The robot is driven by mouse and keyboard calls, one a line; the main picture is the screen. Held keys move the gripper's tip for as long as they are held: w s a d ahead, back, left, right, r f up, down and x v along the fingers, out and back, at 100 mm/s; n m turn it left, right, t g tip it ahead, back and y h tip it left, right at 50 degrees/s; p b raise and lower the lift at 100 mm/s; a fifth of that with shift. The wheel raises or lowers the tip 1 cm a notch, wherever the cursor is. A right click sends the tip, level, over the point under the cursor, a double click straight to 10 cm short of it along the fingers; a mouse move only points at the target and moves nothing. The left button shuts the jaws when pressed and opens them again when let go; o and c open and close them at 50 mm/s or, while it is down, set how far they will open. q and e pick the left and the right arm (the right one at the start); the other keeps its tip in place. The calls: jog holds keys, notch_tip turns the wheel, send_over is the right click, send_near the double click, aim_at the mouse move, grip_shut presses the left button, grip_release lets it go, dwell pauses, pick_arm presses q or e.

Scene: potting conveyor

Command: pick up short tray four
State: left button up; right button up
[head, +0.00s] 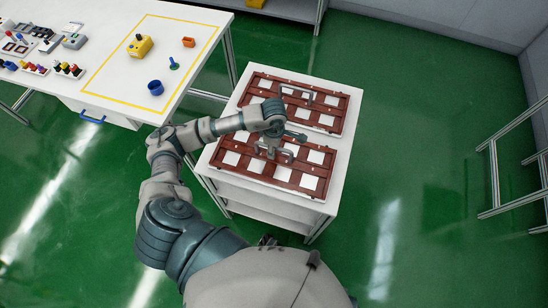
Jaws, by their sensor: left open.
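Two brown trays with white square tiles lie on a white cart (238,196), one behind the other. The near tray (296,178) has a grey handle partly hidden by my left gripper. The far tray (333,116) also has a grey handle, standing in its middle. I cannot read a number on either tray, so I cannot tell which one is tray four. My left gripper (275,148) is open, over the middle of the near tray at its handle. I cannot tell whether it touches the handle. My right gripper is not in view.
A metal frame (495,170) stands at the right. Green floor between is clear.

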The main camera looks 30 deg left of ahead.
pick_arm(q)
grip_shut()
jog(key=shift+r, duration=0.1)
dwell(0.3)
